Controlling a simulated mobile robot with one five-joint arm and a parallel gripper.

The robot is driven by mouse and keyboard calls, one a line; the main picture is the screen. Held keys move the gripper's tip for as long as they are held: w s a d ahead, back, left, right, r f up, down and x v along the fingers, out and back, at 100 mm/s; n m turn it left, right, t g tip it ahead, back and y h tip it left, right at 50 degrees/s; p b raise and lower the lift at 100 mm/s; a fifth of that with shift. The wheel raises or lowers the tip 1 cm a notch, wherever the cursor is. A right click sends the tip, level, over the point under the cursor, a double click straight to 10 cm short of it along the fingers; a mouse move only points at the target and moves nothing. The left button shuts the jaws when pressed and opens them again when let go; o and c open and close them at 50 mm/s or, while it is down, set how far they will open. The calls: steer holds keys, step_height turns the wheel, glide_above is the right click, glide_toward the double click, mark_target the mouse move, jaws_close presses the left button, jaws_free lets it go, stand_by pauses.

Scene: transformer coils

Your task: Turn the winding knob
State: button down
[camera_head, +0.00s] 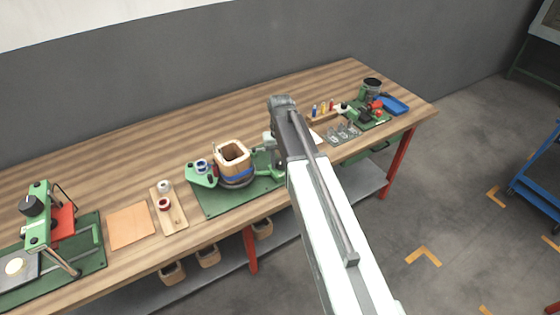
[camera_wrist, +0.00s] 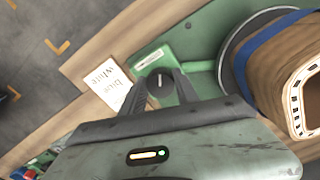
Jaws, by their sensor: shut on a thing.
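The winding knob (camera_wrist: 160,80) is dark and round with a short white pointer line, on a green housing (camera_wrist: 150,58) in the wrist view. My gripper (camera_wrist: 159,76) has its two dark fingers shut on the knob from both sides. The winding machine's green base (camera_head: 215,203) stands on the bench in the head view, and bears a squarish wooden coil former (camera_head: 233,151). The former also shows at the right of the wrist view (camera_wrist: 272,60), with a blue band around it. In the head view my arm hides the knob.
A printed card (camera_wrist: 107,84) lies beside the housing. On the wooden bench (camera_head: 130,195) are a spool board (camera_head: 178,216), a copper-coloured sheet (camera_head: 130,225) and a green press (camera_head: 38,215) at left. A blue tray (camera_head: 395,105) and small glass items (camera_head: 343,133) lie at right.

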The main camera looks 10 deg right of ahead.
mark_target(280, 161)
steer(key=m, duration=0.5)
steer(key=shift+m, duration=0.5)
stand_by(0.5)
stand_by(0.9)
steer(key=c, duration=0.9)
jaws_free()
steer(key=shift+a, duration=0.1)
step_height(280, 161, up, 8)
steer(key=p, duration=0.8)
steer(key=shift+f, duration=0.1)
